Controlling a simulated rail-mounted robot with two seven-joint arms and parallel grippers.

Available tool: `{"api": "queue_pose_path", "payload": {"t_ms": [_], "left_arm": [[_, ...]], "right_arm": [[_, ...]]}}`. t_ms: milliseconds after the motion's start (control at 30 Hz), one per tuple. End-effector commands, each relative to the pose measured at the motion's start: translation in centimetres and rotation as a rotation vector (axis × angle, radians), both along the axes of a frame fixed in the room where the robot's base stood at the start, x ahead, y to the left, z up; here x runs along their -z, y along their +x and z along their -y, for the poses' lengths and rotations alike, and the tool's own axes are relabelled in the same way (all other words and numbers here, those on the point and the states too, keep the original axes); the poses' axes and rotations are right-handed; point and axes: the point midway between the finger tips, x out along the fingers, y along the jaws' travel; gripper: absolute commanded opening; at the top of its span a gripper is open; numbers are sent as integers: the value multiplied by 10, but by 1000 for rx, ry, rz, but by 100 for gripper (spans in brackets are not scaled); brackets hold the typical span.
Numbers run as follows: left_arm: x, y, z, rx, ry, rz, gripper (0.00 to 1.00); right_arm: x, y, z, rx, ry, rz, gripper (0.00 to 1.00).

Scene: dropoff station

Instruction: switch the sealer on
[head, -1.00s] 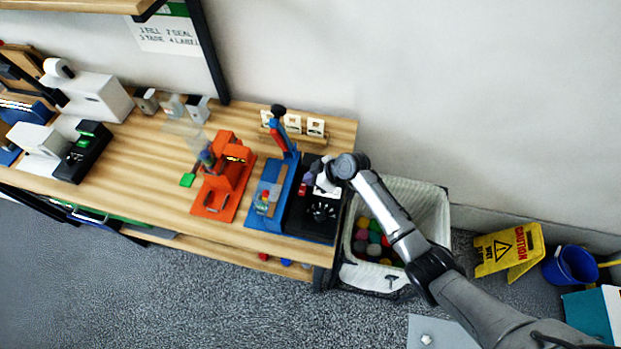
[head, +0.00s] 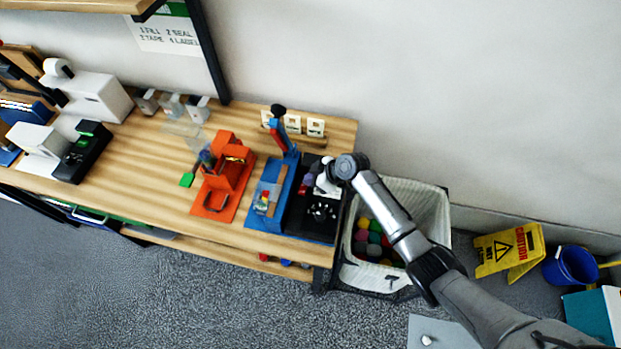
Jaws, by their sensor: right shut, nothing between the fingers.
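The sealer (head: 264,217) is a blue unit at the right end of the wooden table, with a raised red and blue lever arm (head: 277,132) that has a black knob on top. A black section (head: 303,224) lies along its right side, with a dark round part (head: 322,211) near its front and small red and purple parts further back. My right gripper (head: 313,184) is shut and empty over this black section, close to the small red part. I cannot tell if it touches. The arm hides part of the black section. My left gripper is not in view.
Small white framed cards (head: 315,127) stand behind the sealer. A lined bin (head: 432,205) with coloured items is right of the table. A yellow caution sign (head: 508,250) and blue bucket (head: 570,266) stand further right.

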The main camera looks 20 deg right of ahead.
Motion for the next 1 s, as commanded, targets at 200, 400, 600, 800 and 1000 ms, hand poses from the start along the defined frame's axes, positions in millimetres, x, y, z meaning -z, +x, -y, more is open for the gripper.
{"api": "queue_pose_path", "payload": {"t_ms": [200, 400, 600, 800, 1000], "left_arm": [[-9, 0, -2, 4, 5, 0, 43], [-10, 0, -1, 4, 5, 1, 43], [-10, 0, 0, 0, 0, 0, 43], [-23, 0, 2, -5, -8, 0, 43], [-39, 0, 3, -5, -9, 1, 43]], "right_arm": [[-12, 0, 0, 0, 0, 2, 0], [-13, 1, 0, 1, 0, 1, 0], [-14, 1, 0, 0, 1, 2, 0], [-31, 3, 2, 1, 0, 3, 0], [-60, 4, 11, 2, -3, 4, 0]]}}
